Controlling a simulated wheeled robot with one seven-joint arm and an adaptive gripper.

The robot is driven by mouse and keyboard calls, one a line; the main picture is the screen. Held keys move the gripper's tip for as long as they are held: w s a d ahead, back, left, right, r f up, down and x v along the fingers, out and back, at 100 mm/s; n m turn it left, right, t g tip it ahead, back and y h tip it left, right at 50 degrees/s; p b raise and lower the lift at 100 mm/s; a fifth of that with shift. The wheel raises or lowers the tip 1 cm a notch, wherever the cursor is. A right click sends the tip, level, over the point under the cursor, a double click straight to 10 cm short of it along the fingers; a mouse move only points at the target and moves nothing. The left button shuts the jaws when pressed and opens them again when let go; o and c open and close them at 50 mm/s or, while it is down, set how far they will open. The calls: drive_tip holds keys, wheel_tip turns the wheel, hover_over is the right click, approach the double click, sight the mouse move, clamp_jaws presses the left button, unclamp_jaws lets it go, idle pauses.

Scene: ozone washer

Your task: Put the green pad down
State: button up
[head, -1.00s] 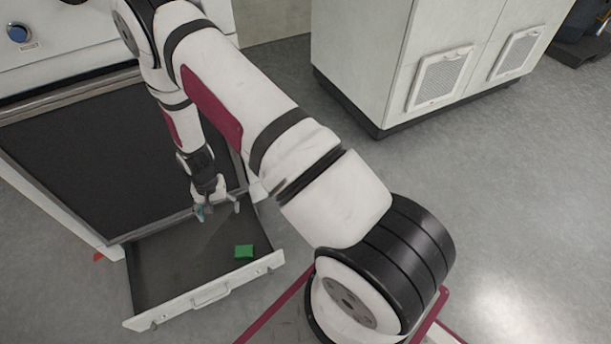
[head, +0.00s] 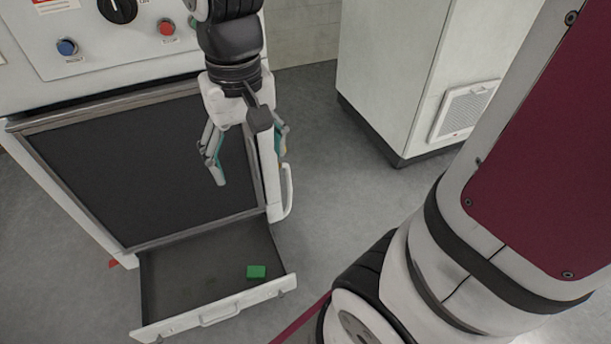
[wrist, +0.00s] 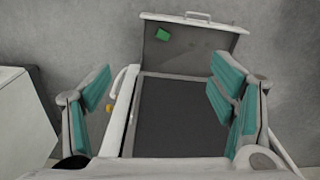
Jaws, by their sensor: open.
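The green pad (head: 256,271) lies on the floor of the open drawer (head: 170,270), near its front right corner. In the wrist view the green pad (wrist: 162,34) is small and far off, near one corner of the drawer (wrist: 205,62). My gripper (head: 249,166) is open and empty, its fingers spread and pointing down. It is well above the drawer, in front of the machine's dark door panel, and apart from the pad. In the wrist view the teal finger pads of my gripper (wrist: 160,105) stand wide apart with nothing between them.
The machine's dark door panel (head: 140,165) stands behind the drawer, with a white handle (head: 287,190) at its right. Above it is a control panel (head: 100,50) with knobs and buttons. A white cabinet (head: 400,80) stands to the right. Grey floor (head: 320,190) lies clear between them.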

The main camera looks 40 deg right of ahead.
drive_tip(key=s+r+n, duration=0.1)
drive_tip(key=s+r, duration=0.1)
drive_tip(key=s, duration=0.7)
drive_tip(key=s+r+n, duration=0.1)
drive_tip(key=s+r, duration=0.1)
drive_tip(key=s, duration=0.6)
drive_tip(key=shift+s+d, duration=0.2)
drive_tip(key=shift+s, duration=0.2)
wheel_tip(320, 180, up, 24)
drive_tip(key=t+p, duration=0.3)
drive_tip(key=p, duration=1.9)
drive_tip(key=shift+f+t, duration=0.2)
drive_tip(key=shift+t, duration=0.2)
